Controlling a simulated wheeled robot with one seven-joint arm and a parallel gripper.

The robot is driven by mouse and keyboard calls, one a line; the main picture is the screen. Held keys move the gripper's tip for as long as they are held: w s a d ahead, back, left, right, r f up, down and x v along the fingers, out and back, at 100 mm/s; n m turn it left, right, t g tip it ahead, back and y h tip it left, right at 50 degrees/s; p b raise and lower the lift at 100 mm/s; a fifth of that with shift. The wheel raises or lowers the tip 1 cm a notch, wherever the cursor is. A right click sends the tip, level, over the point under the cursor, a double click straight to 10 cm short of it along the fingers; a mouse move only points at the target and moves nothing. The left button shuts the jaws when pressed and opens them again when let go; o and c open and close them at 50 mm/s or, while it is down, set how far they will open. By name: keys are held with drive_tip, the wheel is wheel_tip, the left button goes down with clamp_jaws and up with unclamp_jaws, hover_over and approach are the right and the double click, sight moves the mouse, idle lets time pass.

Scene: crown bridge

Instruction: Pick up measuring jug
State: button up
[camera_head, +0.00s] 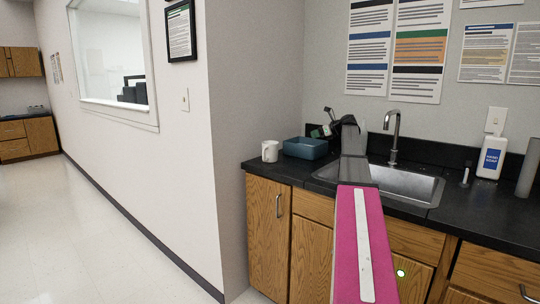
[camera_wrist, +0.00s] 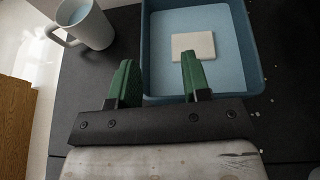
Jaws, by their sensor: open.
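A white handled vessel (camera_head: 270,151), which I take for the measuring jug, stands upright at the left end of the black counter. In the wrist view it (camera_wrist: 90,27) is at the upper left, with its handle towards the left and its open top facing the camera. My gripper (camera_wrist: 157,62) is open, with two green fingers apart and nothing seen between them. It is above the counter, to the right of the vessel and apart from it. The fingertips overlap the near left part of a blue tub in the wrist view.
The blue tub (camera_head: 305,148) stands just right of the vessel; a pale rectangular block (camera_wrist: 193,46) lies in it. A steel sink (camera_head: 410,186) with a tall faucet (camera_head: 395,137) is further right. A soap bottle (camera_head: 491,158) and a grey cylinder (camera_head: 528,168) stand beyond it. The counter's left edge is close to the vessel.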

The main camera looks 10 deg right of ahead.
sight(264, 157)
drive_tip(key=s+a+f+n+g, duration=0.1)
drive_tip(key=s+a, duration=0.2)
drive_tip(key=a, duration=0.3)
drive_tip(key=s+a+f+n+y, duration=0.1)
drive_tip(key=s+a+f, duration=0.1)
drive_tip(key=a, duration=0.5)
drive_tip(key=s+a+f+g+y, duration=0.1)
drive_tip(key=s+a+f, duration=0.1)
drive_tip(key=s+a, duration=0.2)
drive_tip(key=shift+s+a+f+n+g, duration=0.1)
drive_tip(key=shift+s+a+n+g, duration=0.1)
drive_tip(key=shift+a, duration=0.6)
drive_tip(key=shift+s+a+f+n+g, duration=0.1)
drive_tip(key=shift+a+n, duration=0.1)
drive_tip(key=shift+a, duration=0.6)
drive_tip(key=x, duration=1)
drive_tip(key=shift+w+a+f, duration=0.1)
drive_tip(key=shift+w+a, duration=0.15)
drive_tip(key=shift+a, duration=0.05)
clamp_jaws()
